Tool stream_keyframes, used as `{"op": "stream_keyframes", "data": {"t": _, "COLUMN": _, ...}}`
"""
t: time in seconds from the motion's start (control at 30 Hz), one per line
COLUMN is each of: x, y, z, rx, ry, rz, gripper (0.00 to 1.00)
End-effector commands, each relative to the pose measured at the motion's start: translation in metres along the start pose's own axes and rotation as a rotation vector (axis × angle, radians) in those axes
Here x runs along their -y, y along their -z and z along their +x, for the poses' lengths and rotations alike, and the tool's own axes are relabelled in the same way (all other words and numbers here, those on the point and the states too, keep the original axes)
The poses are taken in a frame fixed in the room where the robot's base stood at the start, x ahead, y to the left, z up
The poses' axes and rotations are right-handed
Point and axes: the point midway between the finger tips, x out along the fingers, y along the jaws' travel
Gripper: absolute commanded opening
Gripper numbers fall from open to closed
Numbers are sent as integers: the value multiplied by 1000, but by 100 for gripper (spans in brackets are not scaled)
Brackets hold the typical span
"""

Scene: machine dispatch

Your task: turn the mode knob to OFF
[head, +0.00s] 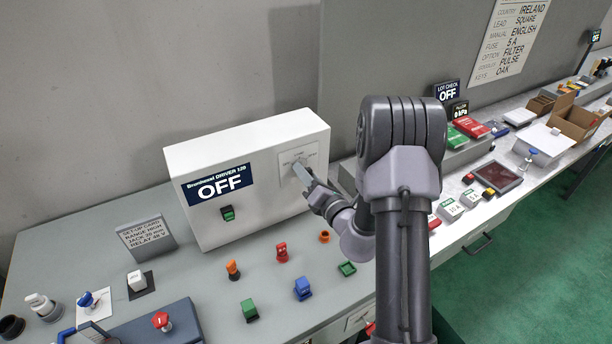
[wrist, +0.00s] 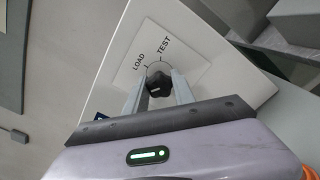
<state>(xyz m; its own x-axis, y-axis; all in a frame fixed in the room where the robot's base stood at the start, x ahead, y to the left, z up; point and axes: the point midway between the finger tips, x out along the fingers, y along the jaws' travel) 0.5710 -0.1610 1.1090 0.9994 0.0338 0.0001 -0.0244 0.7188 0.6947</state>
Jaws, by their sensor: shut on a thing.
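The mode knob (wrist: 158,82) is dark and lobed, on a pale plate (wrist: 150,45) marked LOAD and TEST in the wrist view. A short white mark shows on the knob's face; I cannot tell which label it points to. My gripper (head: 301,173) reaches the plate from the right. In the wrist view its two fingers (wrist: 157,90) are closed on either side of the knob.
A green switch (head: 228,213) is on the box's front. A setup card (head: 147,237) stands left of the box. Loose coloured parts, including a blue one (head: 303,289) and a red one (head: 282,252), lie in front. The wall is close behind.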

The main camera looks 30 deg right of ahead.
Motion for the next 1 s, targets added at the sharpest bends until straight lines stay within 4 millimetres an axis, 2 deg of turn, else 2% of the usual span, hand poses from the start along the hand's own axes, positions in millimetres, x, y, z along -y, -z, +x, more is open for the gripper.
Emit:
{"op": "stream_keyframes", "data": {"t": 0.3, "x": 1, "y": 1, "z": 0, "rx": -2, "ry": 2, "rz": -90, "gripper": 0}}
{"op": "stream_keyframes", "data": {"t": 0.8, "x": 1, "y": 1, "z": 0, "rx": -2, "ry": 1, "rz": -104, "gripper": 0}}
{"op": "stream_keyframes", "data": {"t": 0.83, "x": 1, "y": 1, "z": 0, "rx": -2, "ry": 1, "rz": -104, "gripper": 36}}
{"op": "stream_keyframes", "data": {"t": 0.9, "x": 1, "y": 1, "z": 0, "rx": -2, "ry": 1, "rz": -103, "gripper": 50}}
{"op": "stream_keyframes", "data": {"t": 1.0, "x": 0, "y": 0, "z": 0, "rx": -2, "ry": 1, "rz": -103, "gripper": 52}}
